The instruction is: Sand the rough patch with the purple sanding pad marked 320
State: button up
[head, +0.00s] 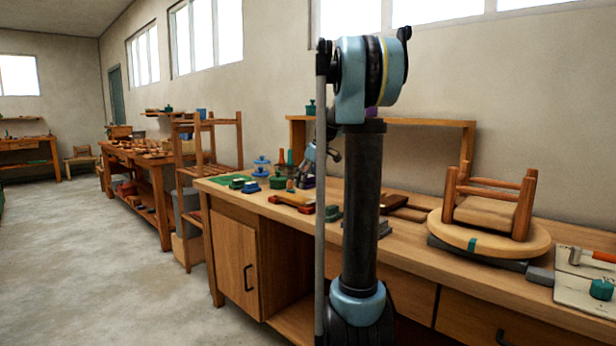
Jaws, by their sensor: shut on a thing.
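My gripper (308,172) is small and partly hidden behind my own arm, over the far left part of the workbench. I cannot make out a rough patch on the stool.
A blue lidded pot (262,166) stands at the back left. An orange-handled tool (592,256) lies at the far right. The floor left is clear.

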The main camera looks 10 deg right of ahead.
jog(key=shift+r, duration=1.25)
